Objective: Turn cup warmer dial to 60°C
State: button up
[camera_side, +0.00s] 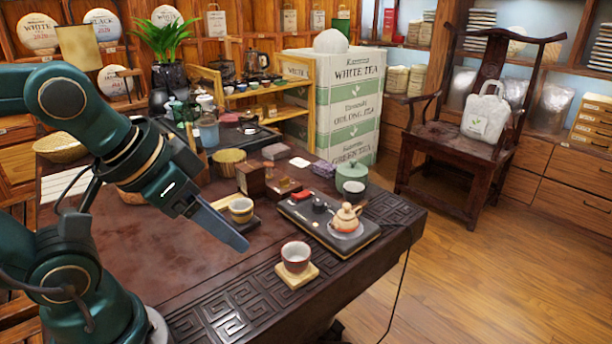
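A flat black appliance (355,245) lies near the right end of the dark table, with a small tan teapot (346,217) on its round plate. A red knob-like part (301,195) and a small dark part (319,205) sit at its left end; I cannot tell whether either is a dial, and no temperature marking is readable. My gripper (240,243) is over the table, left of and in front of that cup, apart from the appliance. Its grey fingers overlap side-on, so their opening is hidden.
A white and red cup (295,256) stands on a wooden coaster (297,275) near the front edge. Wooden boxes (251,179) and a green lidded pot (352,173) stand behind the appliance. A cable hangs off the table's right side. The table's left middle is bare.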

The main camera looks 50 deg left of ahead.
jog(key=w+a+r+t, duration=0.1)
jog(key=w+r, duration=0.4)
jog(key=w, duration=0.5)
jog(key=n+g+y, duration=0.1)
jog(key=n+g, duration=0.1)
send_over(319, 202)
jog(key=s+d, duration=0.1)
jog(key=s, duration=0.1)
notch_tip(319, 202, down, 10)
jog(key=shift+g, duration=0.4)
jog(key=f, duration=0.4)
jog(key=shift+s+a+f, duration=0.1)
jog(key=shift+s+a, duration=0.1)
jog(key=shift+a, duration=0.1)
jog(key=shift+x, duration=2.35)
grip_shut()
